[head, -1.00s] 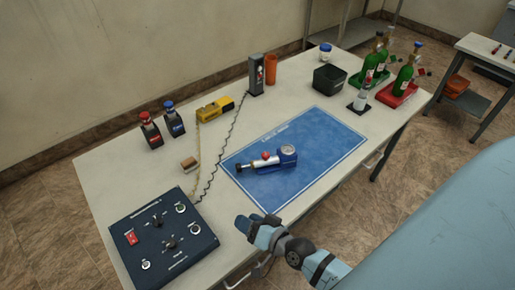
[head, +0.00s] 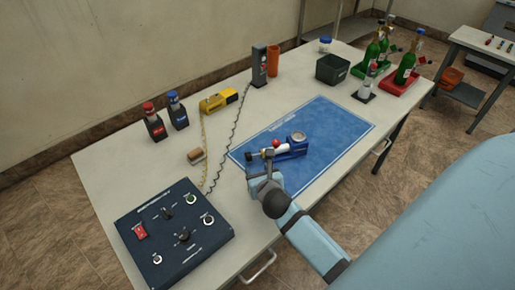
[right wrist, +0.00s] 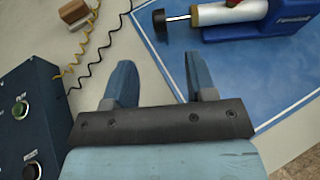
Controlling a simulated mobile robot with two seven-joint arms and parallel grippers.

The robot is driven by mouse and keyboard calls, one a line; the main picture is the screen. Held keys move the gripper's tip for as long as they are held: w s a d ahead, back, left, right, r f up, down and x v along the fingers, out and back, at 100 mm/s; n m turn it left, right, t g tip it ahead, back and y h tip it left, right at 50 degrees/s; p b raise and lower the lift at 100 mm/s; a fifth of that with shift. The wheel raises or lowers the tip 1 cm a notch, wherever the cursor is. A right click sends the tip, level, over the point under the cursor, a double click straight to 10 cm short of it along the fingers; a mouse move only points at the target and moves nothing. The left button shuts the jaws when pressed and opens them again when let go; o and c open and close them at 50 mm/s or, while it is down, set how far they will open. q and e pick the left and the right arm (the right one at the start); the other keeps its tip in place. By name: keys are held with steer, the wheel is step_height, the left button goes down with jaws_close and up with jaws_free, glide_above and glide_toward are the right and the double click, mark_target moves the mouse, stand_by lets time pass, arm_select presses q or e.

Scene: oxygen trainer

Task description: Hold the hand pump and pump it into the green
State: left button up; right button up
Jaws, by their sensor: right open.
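The hand pump (head: 286,149) lies on the blue mat (head: 330,130), with a blue body, a silver barrel, a red knob, a round gauge and a black handle end at the left. In the right wrist view the pump (right wrist: 220,14) shows at the top right, ahead of the fingers. My right gripper (head: 262,168) is at the mat's near left edge, close to the pump's handle end. In the right wrist view my right gripper (right wrist: 158,80) is open with nothing between its fingers. The gauge's dial colours are too small to read. My left gripper is not in view.
A dark control panel (head: 175,235) lies at the front left of the table. A yellow device (head: 219,101) and wooden block (head: 196,155) lie left of the mat.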

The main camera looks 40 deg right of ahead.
mark_target(247, 154)
steer(key=x, duration=1.4)
steer(key=shift+a+f, duration=0.1)
steer(key=shift+a, duration=0.05)
steer(key=shift+s, duration=0.1)
jaws_close()
stand_by(0.5)
